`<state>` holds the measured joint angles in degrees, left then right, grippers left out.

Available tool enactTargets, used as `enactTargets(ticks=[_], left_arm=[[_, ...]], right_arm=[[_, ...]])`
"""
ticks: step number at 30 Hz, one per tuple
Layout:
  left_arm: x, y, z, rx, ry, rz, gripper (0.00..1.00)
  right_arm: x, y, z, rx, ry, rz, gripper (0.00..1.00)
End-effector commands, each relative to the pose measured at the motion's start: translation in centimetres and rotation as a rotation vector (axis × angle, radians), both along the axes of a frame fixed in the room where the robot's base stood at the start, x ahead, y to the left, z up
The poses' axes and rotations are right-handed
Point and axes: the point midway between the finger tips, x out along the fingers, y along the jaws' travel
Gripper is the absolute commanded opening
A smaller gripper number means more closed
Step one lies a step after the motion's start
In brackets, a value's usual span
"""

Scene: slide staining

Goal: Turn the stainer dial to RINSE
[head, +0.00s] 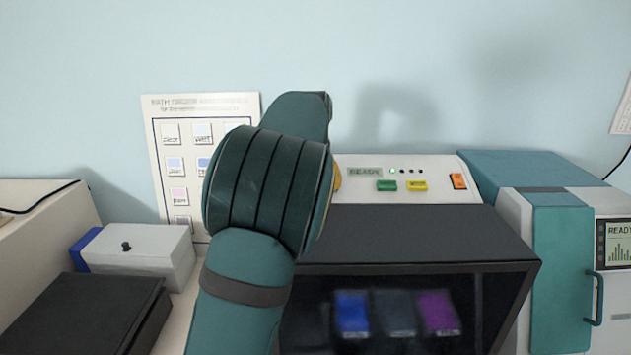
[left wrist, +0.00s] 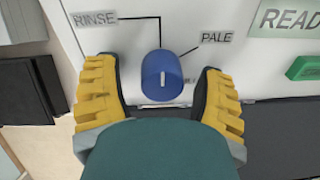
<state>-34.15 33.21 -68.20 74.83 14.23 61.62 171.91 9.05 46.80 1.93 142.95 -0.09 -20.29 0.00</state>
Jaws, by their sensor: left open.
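The blue stainer dial (left wrist: 166,76) sits on the white panel in the left wrist view, with a short white mark on its face. A RINSE label (left wrist: 96,18) is up and left of it and a PALE label (left wrist: 216,38) up and right, each with a black line toward the dial. My left gripper (left wrist: 155,68) is open, its yellow fingers on either side of the dial. In the head view my left arm hides the dial on the stainer (head: 440,165); only a sliver of yellow finger shows.
The stainer panel has a READY display (head: 365,172), a green button (head: 387,186), a yellow button (head: 417,186) and an orange switch (head: 458,181). A teal and white machine (head: 562,255) stands right. A white box (head: 140,252) and a dark case (head: 80,315) stand left.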

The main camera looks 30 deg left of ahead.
Motion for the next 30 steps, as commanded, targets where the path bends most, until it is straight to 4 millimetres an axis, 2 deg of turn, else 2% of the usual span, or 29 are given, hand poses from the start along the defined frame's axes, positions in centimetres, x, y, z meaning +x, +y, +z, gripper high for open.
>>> enactTargets(ticks=[4, 8, 15, 21, 25, 30], left_arm=[[-0.1, -0.1, 0.5, 0.001, -0.003, -0.002, 0.70], [-0.5, -0.3, 2.1, 0.002, -0.005, -0.002, 0.70], [-2.1, -1.1, 6.7, 0.002, -0.006, -0.002, 0.70], [-3.2, -1.5, 9.8, 0.002, -0.002, 0.000, 0.70], [-3.6, -1.7, 10.9, 0.001, -0.001, -0.001, 0.70], [-3.8, -1.7, 11.3, 0.000, 0.001, 0.000, 0.70]], right_arm=[[0.0, 0.0, 0.0, 0.000, 0.000, 0.000, 0.00], [0.0, 0.0, 0.0, 0.000, 0.000, 0.000, 0.00], [0.0, 0.0, 0.0, 0.000, 0.000, 0.000, 0.00], [0.0, 0.0, 0.0, 0.000, 0.000, 0.000, 0.00], [0.0, 0.0, 0.0, 0.000, 0.000, 0.000, 0.00], [0.0, 0.0, 0.0, 0.000, 0.000, 0.000, 0.00]])
